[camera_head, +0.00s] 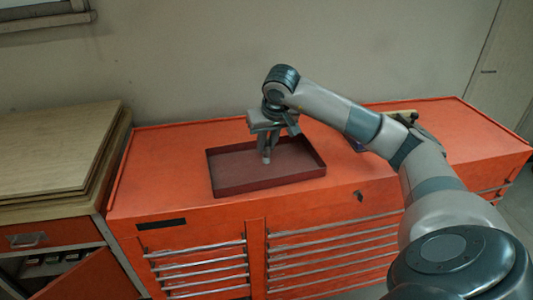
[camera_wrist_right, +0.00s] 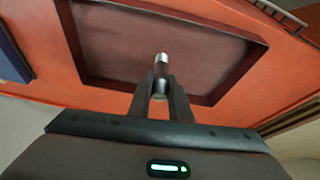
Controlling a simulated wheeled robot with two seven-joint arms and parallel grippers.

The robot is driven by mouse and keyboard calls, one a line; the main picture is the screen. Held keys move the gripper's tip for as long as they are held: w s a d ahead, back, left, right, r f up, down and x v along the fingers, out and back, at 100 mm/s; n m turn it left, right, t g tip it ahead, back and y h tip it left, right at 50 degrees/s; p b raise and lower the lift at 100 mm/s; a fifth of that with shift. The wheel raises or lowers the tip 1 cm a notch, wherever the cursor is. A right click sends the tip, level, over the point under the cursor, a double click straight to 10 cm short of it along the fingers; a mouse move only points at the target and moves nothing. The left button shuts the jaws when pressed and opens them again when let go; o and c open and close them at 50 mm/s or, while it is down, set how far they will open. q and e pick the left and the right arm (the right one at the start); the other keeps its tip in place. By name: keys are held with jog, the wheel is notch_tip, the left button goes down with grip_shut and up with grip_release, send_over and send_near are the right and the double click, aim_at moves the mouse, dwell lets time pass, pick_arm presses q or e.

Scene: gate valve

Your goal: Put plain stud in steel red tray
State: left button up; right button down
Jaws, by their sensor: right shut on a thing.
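The steel red tray (camera_head: 230,177) is a shallow, dark red rectangular tray on the orange cabinet top in the head view. It also shows in the right wrist view (camera_wrist_right: 225,45). My right gripper (camera_head: 267,155) points down over the tray. It is shut on the plain stud (camera_wrist_right: 161,67), a short, shiny metal cylinder that sticks out past the fingertips. In the head view the stud's pale lower end (camera_head: 267,160) shows below the fingers. I cannot tell whether it touches the tray floor. My left gripper is not in view.
The orange drawer cabinet (camera_head: 170,150) has free top around the tray. Behind my right forearm, a yellowish and dark object (camera_head: 405,115) is partly hidden. A wooden-topped bench (camera_head: 55,150) stands at the left, and a wall (camera_head: 200,60) rises behind.

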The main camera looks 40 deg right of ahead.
aim_at(268, 149)
notch_tip(268, 149, down, 2)
jog(key=shift+f+p, duration=0.1)
jog(key=shift+p, duration=0.55)
jog(key=shift+f, duration=0.75)
jog(key=shift+f, duration=0.15)
jog(key=c, duration=1.6)
grip_release()
jog(key=shift+c, duration=0.2)
